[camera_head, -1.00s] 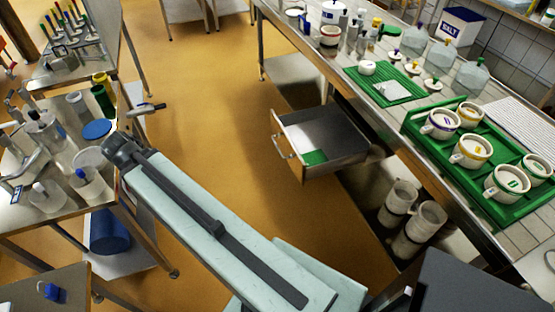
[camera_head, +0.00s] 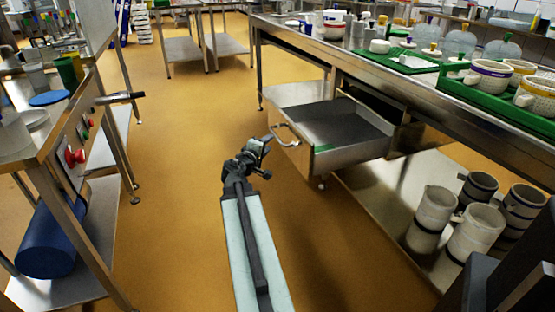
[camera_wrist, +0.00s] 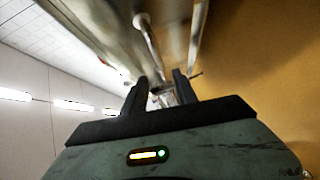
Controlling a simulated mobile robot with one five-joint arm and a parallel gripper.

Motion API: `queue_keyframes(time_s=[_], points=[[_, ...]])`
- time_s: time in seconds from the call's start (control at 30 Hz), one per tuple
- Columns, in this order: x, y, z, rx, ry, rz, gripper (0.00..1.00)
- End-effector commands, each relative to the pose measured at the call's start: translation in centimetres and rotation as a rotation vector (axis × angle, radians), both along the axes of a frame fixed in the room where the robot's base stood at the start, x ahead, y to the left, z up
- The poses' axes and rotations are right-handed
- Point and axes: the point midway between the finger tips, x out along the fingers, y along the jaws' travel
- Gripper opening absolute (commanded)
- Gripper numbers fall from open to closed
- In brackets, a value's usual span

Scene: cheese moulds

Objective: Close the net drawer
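The net drawer (camera_head: 345,152) is a grey metal drawer, pulled open under the long steel bench in the head view. Its curved handle (camera_head: 283,128) is on the front panel, facing left. Inside, the visible floor looks bare, with a small green patch at the near front corner. My gripper (camera_head: 265,158) is just left of and in front of the drawer, near the handle and seemingly apart from it. In the wrist view my gripper (camera_wrist: 160,88) has its two dark fingers spread with a gap, and a blurred metal bar (camera_wrist: 150,45) lies beyond them.
The bench (camera_head: 400,80) carries green trays with cups and bottles. Pale cylindrical moulds (camera_head: 470,235) stand on its lower shelf. At left, a steel table (camera_head: 60,125) has red knobs and a blue roll (camera_head: 48,240) beneath. The orange floor (camera_head: 185,190) between is clear.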

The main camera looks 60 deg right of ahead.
Motion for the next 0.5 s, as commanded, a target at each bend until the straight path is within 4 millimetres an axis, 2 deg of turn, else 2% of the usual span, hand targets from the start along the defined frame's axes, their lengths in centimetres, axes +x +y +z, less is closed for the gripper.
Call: queue_keyframes(time_s=[0.03, 0.33, 0.5], points=[[-0.3, -0.4, -0.8, -0.010, 0.008, 0.000, 0.34], [-0.3, -1.3, -0.4, -0.020, 0.014, 0.002, 0.34], [0.2, -3.9, -0.9, -0.019, 0.013, 0.000, 0.34]])
